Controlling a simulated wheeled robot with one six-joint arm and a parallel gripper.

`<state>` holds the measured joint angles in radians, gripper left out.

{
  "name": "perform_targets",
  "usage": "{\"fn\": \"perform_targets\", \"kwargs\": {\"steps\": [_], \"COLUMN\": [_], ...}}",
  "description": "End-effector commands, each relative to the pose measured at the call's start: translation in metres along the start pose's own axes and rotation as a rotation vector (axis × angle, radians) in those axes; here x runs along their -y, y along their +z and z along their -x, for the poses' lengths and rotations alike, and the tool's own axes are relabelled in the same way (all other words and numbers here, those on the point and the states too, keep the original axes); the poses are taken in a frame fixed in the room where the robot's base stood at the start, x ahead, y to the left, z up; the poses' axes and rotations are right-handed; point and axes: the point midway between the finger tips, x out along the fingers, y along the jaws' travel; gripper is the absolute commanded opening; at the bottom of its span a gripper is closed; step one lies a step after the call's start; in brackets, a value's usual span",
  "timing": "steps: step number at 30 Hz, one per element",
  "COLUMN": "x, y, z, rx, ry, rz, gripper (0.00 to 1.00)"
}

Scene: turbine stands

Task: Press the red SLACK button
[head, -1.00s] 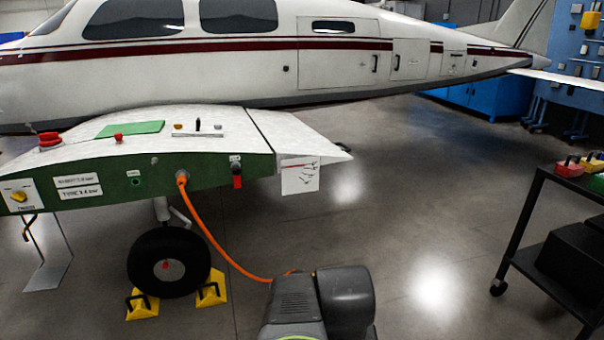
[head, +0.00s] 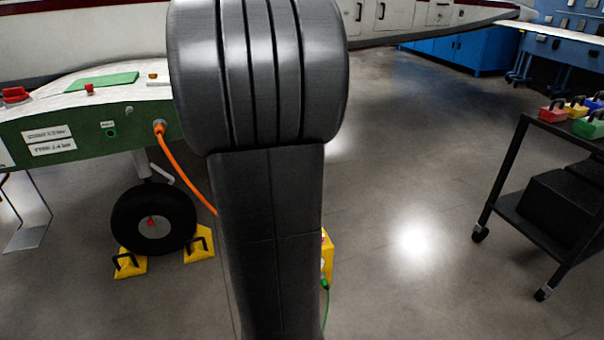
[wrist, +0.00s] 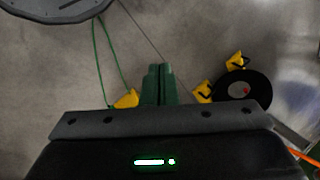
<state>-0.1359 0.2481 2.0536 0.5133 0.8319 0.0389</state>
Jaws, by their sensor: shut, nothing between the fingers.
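I cannot make out any SLACK label. A yellow box (head: 328,255) stands partly hidden behind my arm in the head view, with a small red spot near its top and a green cable below; I cannot tell whether the spot is a button. In the wrist view, a yellow thing (wrist: 127,99) beside a green cable lies left of my gripper (wrist: 160,69). My gripper's dark green fingers are together and empty, pointing over the floor and apart from it. The gripper is not visible in the head view.
The wing (head: 70,130) with an orange hose (head: 180,175) is at left. Its wheel (head: 153,222) stands between yellow chocks (head: 130,264). A red knob (head: 88,88) is on the wing top. A black cart (head: 540,195) stands at right; the floor before it is clear.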

Motion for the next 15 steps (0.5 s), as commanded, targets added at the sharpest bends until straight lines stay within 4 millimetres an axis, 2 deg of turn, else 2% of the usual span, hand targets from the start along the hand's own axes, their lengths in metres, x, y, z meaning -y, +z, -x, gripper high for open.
{"fn": "perform_targets", "kwargs": {"steps": [1, 8, 15], "x": [0.01, 0.065, 0.112], "y": [-0.011, -0.057, -0.096], "z": [-0.026, -0.118, -0.231], "rx": [0.019, 0.069, 0.11], "ry": [-0.032, -0.185, -0.308], "rz": [-0.032, -0.205, -0.413], "gripper": [0.0, 0.0, 0.0]}}
